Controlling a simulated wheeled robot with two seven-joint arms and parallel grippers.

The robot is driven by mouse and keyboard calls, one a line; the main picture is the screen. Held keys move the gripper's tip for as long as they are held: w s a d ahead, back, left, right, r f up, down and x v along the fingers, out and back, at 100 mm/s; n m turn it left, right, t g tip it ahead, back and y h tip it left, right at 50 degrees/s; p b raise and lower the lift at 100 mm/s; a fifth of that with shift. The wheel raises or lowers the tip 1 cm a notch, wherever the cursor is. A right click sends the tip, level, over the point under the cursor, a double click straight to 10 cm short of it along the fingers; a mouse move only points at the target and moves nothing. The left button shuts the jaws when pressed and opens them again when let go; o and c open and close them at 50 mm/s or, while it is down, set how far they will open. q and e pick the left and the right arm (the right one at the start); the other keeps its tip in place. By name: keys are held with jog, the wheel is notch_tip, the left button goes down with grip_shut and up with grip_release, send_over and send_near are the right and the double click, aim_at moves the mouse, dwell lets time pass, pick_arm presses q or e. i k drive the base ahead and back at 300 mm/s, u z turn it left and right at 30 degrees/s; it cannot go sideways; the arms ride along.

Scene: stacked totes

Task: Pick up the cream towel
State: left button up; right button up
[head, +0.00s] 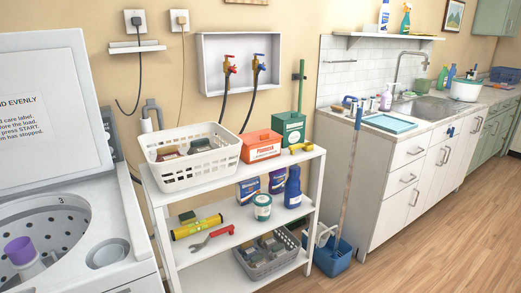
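I cannot make out a cream towel anywhere in the head view. Neither of my grippers shows in this view. A top-loading washing machine (128,240) stands at the left with its lid (45,100) raised. Its drum (62,222) is partly in view, with a purple-topped agitator (20,252) and no cloth visible in the part I see. A white basket (205,175) on the shelf unit holds dark and grey items, not clearly a towel.
At right, a counter (365,124) has a light-blue tray-like item (391,124) and a sink. Wooden floor (450,235) lies clear.

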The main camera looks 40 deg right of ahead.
aim_at(202, 145)
jog(key=z, duration=0.95)
jog(key=k, duration=0.35)
jog(key=z, duration=1.45)
jog(key=i, duration=1.85)
jog(key=u, duration=0.75)
